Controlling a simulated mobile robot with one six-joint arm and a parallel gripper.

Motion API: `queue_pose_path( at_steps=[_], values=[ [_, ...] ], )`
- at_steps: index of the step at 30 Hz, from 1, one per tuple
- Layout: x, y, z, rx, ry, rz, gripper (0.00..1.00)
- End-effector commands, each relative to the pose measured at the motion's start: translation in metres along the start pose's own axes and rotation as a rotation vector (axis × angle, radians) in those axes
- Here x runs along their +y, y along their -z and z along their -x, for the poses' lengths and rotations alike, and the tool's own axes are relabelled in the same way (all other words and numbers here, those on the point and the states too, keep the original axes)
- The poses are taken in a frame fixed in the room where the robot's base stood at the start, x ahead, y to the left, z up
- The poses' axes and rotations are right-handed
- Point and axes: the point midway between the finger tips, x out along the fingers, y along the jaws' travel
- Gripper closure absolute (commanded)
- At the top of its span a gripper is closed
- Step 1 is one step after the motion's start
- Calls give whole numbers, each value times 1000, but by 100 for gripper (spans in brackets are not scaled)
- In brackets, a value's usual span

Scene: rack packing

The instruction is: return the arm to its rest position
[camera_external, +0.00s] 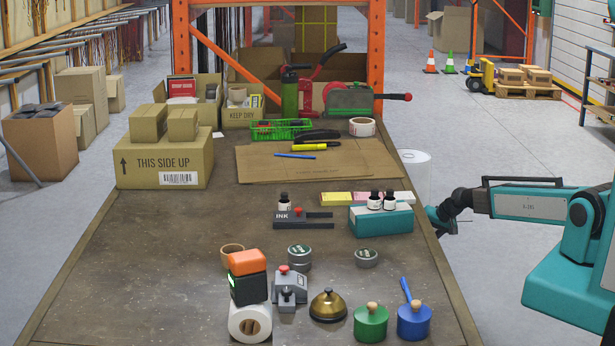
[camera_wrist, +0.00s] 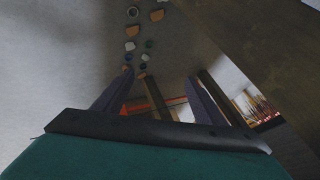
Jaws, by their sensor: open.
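My arm reaches in from the right edge in the external view, with its teal forearm level. My gripper (camera_external: 440,220) is at the right edge of the table (camera_external: 200,265), beside the teal box and about level with it in the picture. In the wrist view my gripper (camera_wrist: 160,90) shows two dark fingers spread apart with nothing held between them. The wrist view looks past the fingers at the floor and distant small objects.
A teal box (camera_external: 382,221) with small bottles stands near the table's right edge. A blue stamp (camera_external: 413,321), green stamp (camera_external: 371,323) and brass bell (camera_external: 327,306) stand at the front. A cardboard box (camera_external: 165,160) sits at the left.

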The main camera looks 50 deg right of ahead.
Motion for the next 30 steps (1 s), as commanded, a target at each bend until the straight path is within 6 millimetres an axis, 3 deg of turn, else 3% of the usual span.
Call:
queue_pose_path(
  at_steps=[1, 6, 14, 18, 24, 30],
  values=[
    [1, -28, -4, -52, -16, 23, 35],
    [13, -111, -13, -219, -76, 110, 35],
    [41, -234, -2, -475, -178, 266, 35],
    [62, -293, 14, -611, -237, 353, 35],
    [96, -367, 50, -800, -328, 477, 35],
    [131, -420, 91, -964, -416, 588, 35]
  ],
)
